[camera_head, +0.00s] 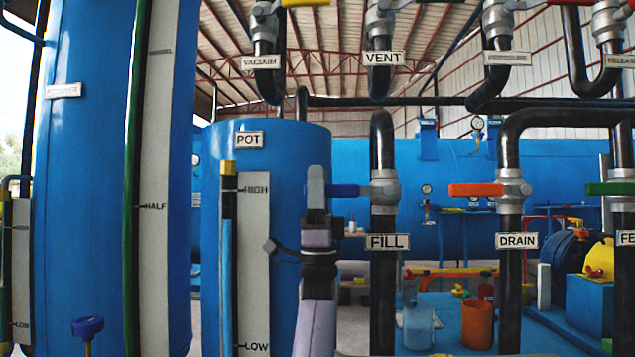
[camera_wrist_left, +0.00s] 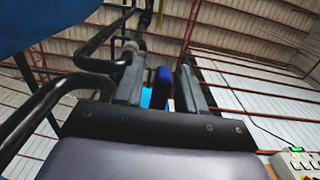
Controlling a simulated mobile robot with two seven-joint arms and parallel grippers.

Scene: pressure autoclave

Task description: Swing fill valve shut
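The fill valve (camera_head: 384,191) sits on the dark vertical pipe above the FILL sign (camera_head: 387,242). Its blue lever (camera_head: 345,191) points left, level, across the pipe. My left gripper (camera_head: 317,188) comes up from below to the lever's outer end and hides that end. In the left wrist view the blue lever (camera_wrist_left: 163,88) stands between the two fingers of my left gripper (camera_wrist_left: 158,78), with a gap showing on its left side. The fingers look open around it; contact on the right side is unclear. My right gripper is in neither view.
The drain valve with its orange lever (camera_head: 476,190) stands to the right of the fill pipe. The blue POT tank (camera_head: 285,150) with its level gauge (camera_head: 254,265) is close behind and left of my left arm. Black pipes cross overhead.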

